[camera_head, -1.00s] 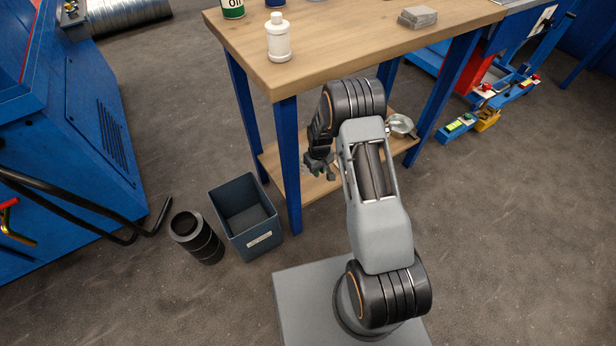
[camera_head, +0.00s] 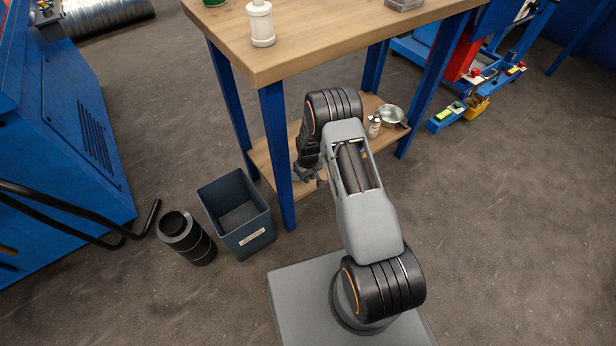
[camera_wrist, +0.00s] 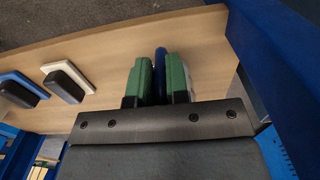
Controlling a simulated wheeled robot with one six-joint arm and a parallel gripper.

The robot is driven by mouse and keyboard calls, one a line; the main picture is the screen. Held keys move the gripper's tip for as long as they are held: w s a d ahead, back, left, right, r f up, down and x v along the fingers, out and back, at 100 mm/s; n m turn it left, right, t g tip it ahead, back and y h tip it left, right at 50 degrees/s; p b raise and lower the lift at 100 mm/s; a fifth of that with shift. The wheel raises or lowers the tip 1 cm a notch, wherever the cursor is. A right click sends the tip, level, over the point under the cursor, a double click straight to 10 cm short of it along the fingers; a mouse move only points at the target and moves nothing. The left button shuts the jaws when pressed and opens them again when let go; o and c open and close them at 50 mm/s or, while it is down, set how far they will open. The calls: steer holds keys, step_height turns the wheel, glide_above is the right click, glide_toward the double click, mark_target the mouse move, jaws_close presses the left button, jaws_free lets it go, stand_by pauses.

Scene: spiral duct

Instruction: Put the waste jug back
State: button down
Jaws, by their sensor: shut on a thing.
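My gripper (camera_head: 310,176) is low at the bench's lower shelf (camera_head: 262,152), beside the front blue leg. In the wrist view its green fingers (camera_wrist: 160,78) are closed on a narrow blue part (camera_wrist: 160,66), with the wooden shelf (camera_wrist: 110,60) behind. A pale shape (camera_wrist: 200,78) shows just right of the right finger. I cannot tell whether this blue part belongs to the waste jug. The head view does not show the held thing clearly. No other thing in view is plainly the waste jug. A white bottle (camera_head: 261,24) stands upright on the bench top.
A dark open bin (camera_head: 237,215) and a black cylinder (camera_head: 187,238) stand on the floor left of the bench. A metal bowl (camera_head: 391,116) and small white container (camera_head: 374,126) are on the shelf. Blue bench legs (camera_head: 277,155) flank it.

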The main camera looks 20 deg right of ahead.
steer(key=shift+f, duration=0.1)
steer(key=shift+f, duration=0.1)
steer(key=c, duration=1.1)
jaws_free()
step_height(320, 180, up, 12)
steer(key=p, duration=0.4)
steer(key=shift+r, duration=0.25)
steer(key=shift+w, duration=0.1)
